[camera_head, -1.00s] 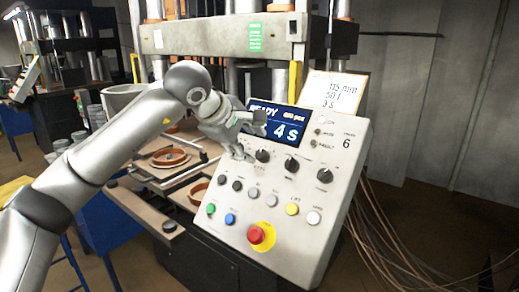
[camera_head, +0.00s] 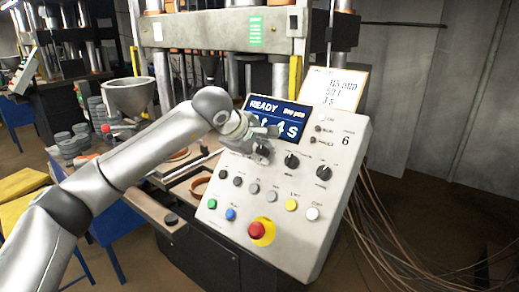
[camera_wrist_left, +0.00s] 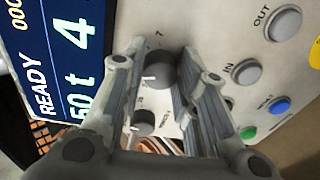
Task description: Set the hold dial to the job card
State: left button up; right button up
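The grey slanted control panel (camera_head: 330,225) carries a row of three black dials. My left gripper (camera_head: 264,143) is at the leftmost dial (camera_head: 262,154), partly covering it. In the left wrist view, a dark dial (camera_wrist_left: 160,70) with a white mark lies between the two spread fingers, with small gaps; I cannot tell if either touches. The dial labels are too small to read. The display (camera_head: 277,116) reads READY and 4 s, and 50 t in the wrist view. The job card (camera_head: 335,92) behind the panel reads 115 mm, 50 t, 3 s. My right gripper is out of view.
A red stop button (camera_head: 257,230) on yellow and several coloured buttons sit below the dials. Another dark knob (camera_wrist_left: 145,122) is close to the fingers in the wrist view. Cables hang right of the panel; a press platen with a brown ring (camera_head: 203,188) is left.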

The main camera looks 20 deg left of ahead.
pick_arm(q)
jog(key=c, duration=0.4)
jog(key=shift+o, duration=0.2)
jog(key=shift+f+b, duration=0.1)
jog(key=shift+b, duration=0.25)
jog(key=n+b, duration=0.2)
jog(key=shift+n, duration=0.4)
jog(key=shift+n+g+b, duration=0.3)
jog(key=shift+n+b, duration=0.6)
jog(key=shift+n, duration=0.4)
jog(key=shift+w, duration=0.1)
jog(key=o, duration=1.1)
jog(key=shift+c, duration=0.2)
